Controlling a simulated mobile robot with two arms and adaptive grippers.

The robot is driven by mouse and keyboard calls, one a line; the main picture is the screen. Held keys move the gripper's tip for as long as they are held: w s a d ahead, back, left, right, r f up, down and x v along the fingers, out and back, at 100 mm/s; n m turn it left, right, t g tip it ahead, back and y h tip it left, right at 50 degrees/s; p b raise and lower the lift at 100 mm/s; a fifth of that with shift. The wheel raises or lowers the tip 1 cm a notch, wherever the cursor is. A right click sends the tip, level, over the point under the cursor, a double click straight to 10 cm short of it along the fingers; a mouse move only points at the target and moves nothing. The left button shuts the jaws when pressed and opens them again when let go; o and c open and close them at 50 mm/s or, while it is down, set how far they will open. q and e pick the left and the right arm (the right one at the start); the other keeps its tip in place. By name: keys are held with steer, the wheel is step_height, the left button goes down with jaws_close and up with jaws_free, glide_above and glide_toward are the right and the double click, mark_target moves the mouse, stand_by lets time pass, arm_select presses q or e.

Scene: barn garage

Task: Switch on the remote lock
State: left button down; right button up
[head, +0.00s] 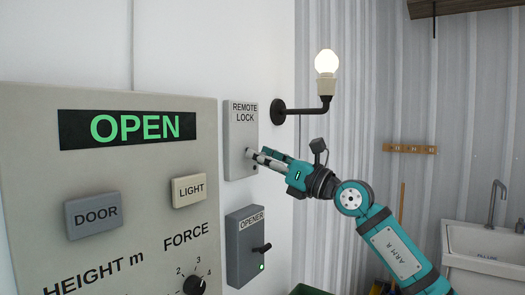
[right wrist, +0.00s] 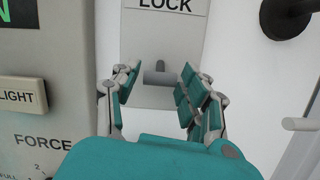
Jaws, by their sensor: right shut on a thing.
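The remote lock (head: 239,125) is a light grey wall box with the words "REMOTE LOCK" at its top. The lower part of the box shows in the right wrist view (right wrist: 165,25). Its small grey lever (right wrist: 160,77) sticks out between the fingers of my right gripper (head: 255,157). My right gripper is shut on this lever, with a finger on either side. In the head view the fingers hide most of the lever. No indicator light shows on the visible part of the box. My left gripper is not in view.
A grey opener box (head: 245,250) with a black lever and a lit green light is below. A large panel (head: 120,170) at left reads "OPEN" and has DOOR and LIGHT buttons. A lit bulb (head: 326,62) on a black bracket is at upper right. A sink (head: 485,250) stands far right.

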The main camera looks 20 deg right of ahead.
step_height(320, 180, up, 4)
steer(key=g+h+p, duration=0.2)
steer(key=p, duration=0.5)
steer(key=g+h+p, duration=0.3)
steer(key=p, duration=0.5)
steer(key=shift+r+g, duration=0.2)
steer(key=shift+g, duration=0.1)
steer(key=shift+w+g+h+p, duration=0.15)
steer(key=shift+g+h+p, duration=0.3)
steer(key=shift+p, duration=0.8)
steer(key=shift+f, duration=0.1)
steer(key=o, duration=1.2)
steer(key=shift+g, duration=0.25)
steer(key=shift+c, duration=0.2)
steer(key=v, duration=1.2)
steer(key=shift+f, duration=0.15)
